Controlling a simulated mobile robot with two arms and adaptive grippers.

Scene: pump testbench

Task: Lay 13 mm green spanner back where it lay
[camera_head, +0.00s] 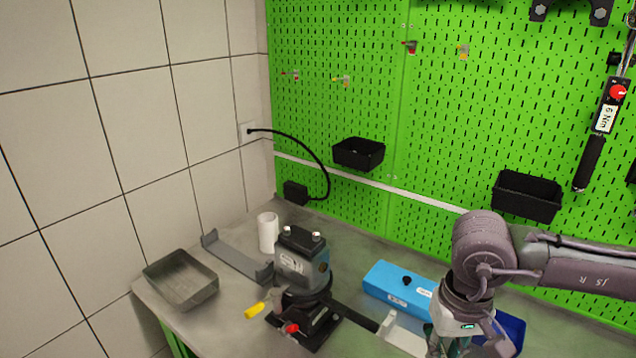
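I cannot make out a green 13 mm spanner in the head view. My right arm comes in from the right, and its gripper (466,345) points down over the front right of the bench. The fingers are cut off by the bottom edge, so I cannot see their opening or anything between them. My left gripper is out of view. The pump (300,262) stands upright on a dark mount in the middle of the bench, with a yellow handle (255,311) and a red one (291,328) low in front.
A blue box (398,287) lies between pump and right arm. A blue bin (513,330) is partly behind the gripper. A grey tray (181,281), a grey rack (236,259) and a white cup (268,232) stand left.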

